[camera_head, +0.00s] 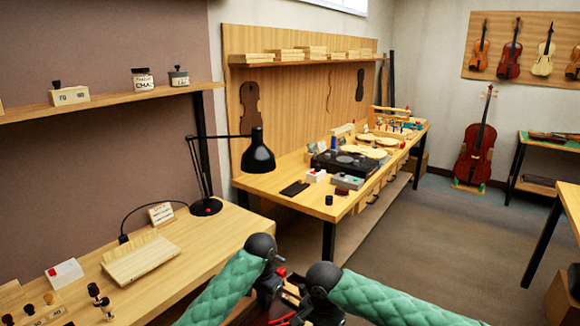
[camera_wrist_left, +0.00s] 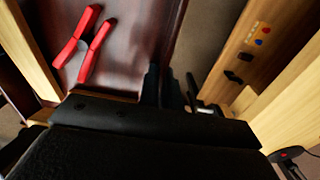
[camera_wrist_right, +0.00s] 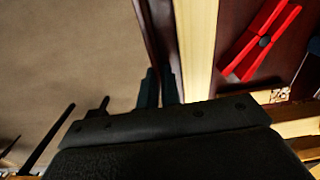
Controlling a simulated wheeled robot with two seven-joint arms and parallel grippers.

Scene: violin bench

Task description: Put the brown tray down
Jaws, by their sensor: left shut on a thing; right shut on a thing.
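The brown tray (camera_wrist_left: 130,45) is dark reddish brown and glossy. A small part of it (camera_head: 280,310) shows at the bottom edge of the head view, between my arms. My left gripper (camera_wrist_left: 167,88) is shut on the tray's rim. My right gripper (camera_wrist_right: 160,88) is shut on the rim at another place, beside a pale wooden strip (camera_wrist_right: 196,45). A red-handled tool (camera_wrist_left: 84,45) lies in the tray; red handles (camera_wrist_right: 260,40) also show in the right wrist view. My arms and the frame edge hide most of the tray. Floor shows beside the tray in both wrist views.
A wooden bench (camera_head: 205,246) at the left carries a black lamp (camera_head: 258,155), a sloped wooden board (camera_head: 140,258) and small items. A longer workbench (camera_head: 310,203) with violin parts stands behind. Open floor (camera_head: 430,240) lies to the right. A cello (camera_head: 478,145) stands at the far wall.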

